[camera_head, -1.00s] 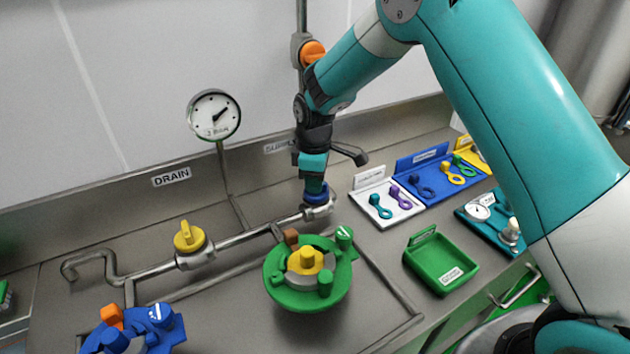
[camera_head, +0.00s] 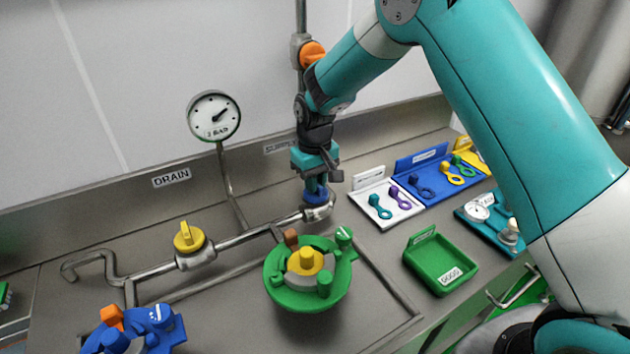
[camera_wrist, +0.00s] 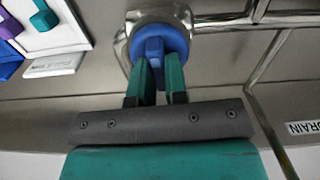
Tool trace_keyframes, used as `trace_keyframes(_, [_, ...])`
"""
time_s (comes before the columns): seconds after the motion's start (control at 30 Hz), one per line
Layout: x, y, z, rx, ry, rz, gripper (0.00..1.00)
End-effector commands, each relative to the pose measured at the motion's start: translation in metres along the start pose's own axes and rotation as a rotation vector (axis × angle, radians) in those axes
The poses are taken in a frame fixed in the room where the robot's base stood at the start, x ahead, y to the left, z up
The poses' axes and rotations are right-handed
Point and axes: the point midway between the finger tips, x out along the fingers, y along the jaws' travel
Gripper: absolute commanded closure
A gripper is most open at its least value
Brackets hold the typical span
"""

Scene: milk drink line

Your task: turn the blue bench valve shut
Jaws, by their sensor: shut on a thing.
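The blue bench valve (camera_head: 316,196) sits on the pipe below my arm, in front of the back wall. My gripper (camera_head: 316,184) points down at it from above. In the wrist view the blue valve (camera_wrist: 172,44) has a round base and a raised handle. The two green fingers of my gripper (camera_wrist: 159,72) are shut on that handle, one on each side. The handle lies about in line with the fingers in the wrist view. Part of the valve is hidden by the fingers in the head view.
A yellow valve (camera_head: 189,238) is on the same pipe to the left. A pressure gauge (camera_head: 214,116) stands behind. A green round fixture (camera_head: 282,295) is in front, with a green tray (camera_head: 420,280) to the right. An orange valve (camera_head: 313,53) is on the upright pipe.

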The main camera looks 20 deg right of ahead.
Motion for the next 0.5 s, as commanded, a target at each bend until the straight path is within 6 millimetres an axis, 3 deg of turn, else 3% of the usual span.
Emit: trace_keyframes(0.5, [-0.002,0.0008,-0.0013,0.09,0.005,0.001,1.0])
